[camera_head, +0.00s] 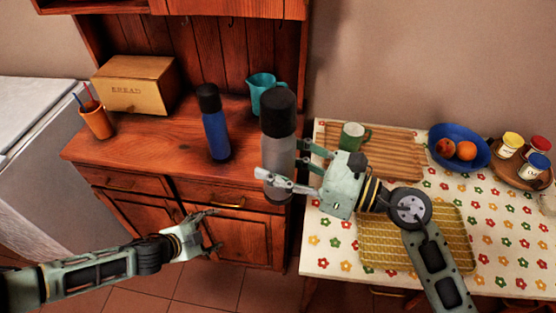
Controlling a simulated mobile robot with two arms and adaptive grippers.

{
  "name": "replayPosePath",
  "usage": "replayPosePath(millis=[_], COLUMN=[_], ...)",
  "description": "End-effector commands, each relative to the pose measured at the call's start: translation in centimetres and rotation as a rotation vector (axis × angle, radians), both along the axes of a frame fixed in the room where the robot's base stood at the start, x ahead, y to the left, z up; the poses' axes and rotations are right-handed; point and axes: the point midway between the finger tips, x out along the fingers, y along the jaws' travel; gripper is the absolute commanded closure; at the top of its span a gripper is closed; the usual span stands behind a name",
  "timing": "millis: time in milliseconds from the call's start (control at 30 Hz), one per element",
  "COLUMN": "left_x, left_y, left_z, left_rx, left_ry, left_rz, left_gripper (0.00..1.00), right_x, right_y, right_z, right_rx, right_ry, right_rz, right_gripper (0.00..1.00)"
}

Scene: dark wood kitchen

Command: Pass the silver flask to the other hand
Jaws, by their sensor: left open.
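The silver flask (278,152) has a grey body and a black cap and is upright near the middle of the view. It is in the air in front of the wooden cabinet. My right gripper (280,161), coming in from the right, is shut on its body, with one finger across the front and the other at its right side, partly hidden. My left gripper (217,231) is lower left of the flask, in front of the cabinet doors. It is open and empty, fingers pointing right, apart from the flask.
A blue bottle (215,132), teal jug (262,90), bread box (136,84) and orange cup (97,121) stand on the cabinet top. On the right table are a green mug (352,136), wooden tray (405,164), blue fruit bowl (480,138) and woven mat (456,236).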

Motion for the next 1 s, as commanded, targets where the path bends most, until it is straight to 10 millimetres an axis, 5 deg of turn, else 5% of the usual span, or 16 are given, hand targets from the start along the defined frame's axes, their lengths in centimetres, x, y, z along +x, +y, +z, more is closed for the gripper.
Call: replayPosePath(millis=[167,367,700,1000], left_x=[0.0,-4.8,-19.5,-33.1], left_y=[1.1,3.3,4.0,1.8], left_z=[-6.9,-15.2,-25.2,-29.8], left_rx=[0.007,-0.044,-0.079,-0.089], left_ry=[0.057,0.207,0.477,0.695], left_rz=[0.189,0.457,0.770,0.961], left_gripper=[0.32,0.32,0.32,0.32], right_x=[0.0,0.0,0.0,0.0], right_y=[0.0,0.0,0.0,0.0], right_z=[0.2,0.2,0.2,0.2], right_rx=[0.003,0.003,0.003,0.003], right_ry=[-0.002,-0.002,-0.002,-0.002], right_rz=[0.000,0.000,0.000,0.000], right_gripper=[0.98,0.98,0.98,0.98])
